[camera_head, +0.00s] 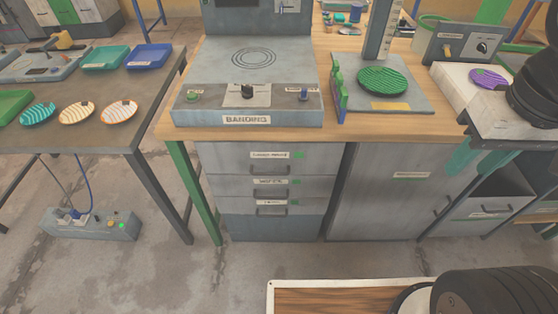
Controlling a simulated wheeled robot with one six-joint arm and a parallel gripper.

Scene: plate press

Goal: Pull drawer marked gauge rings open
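A grey cabinet under the wooden bench has three stacked drawers: a top drawer (235,157), a middle drawer (235,185) and a bottom drawer (235,206). Each has a pale label, a small green mark and a dark bar handle. All three look shut. The labels are too small to read surely, so I cannot tell which says gauge rings. My gripper (508,178) is at the right edge, partly cut off, with teal fingers that seem spread apart. It is right of the drawers, away from their handles, and nothing shows between the fingers.
A wider cabinet door (385,195) stands right of the drawers, and another labelled unit (488,212) is beyond it. A banding machine (248,100) and a green ribbed plate (382,80) sit on the bench (430,128). A green leg (192,190) stands left. Floor before the drawers is clear.

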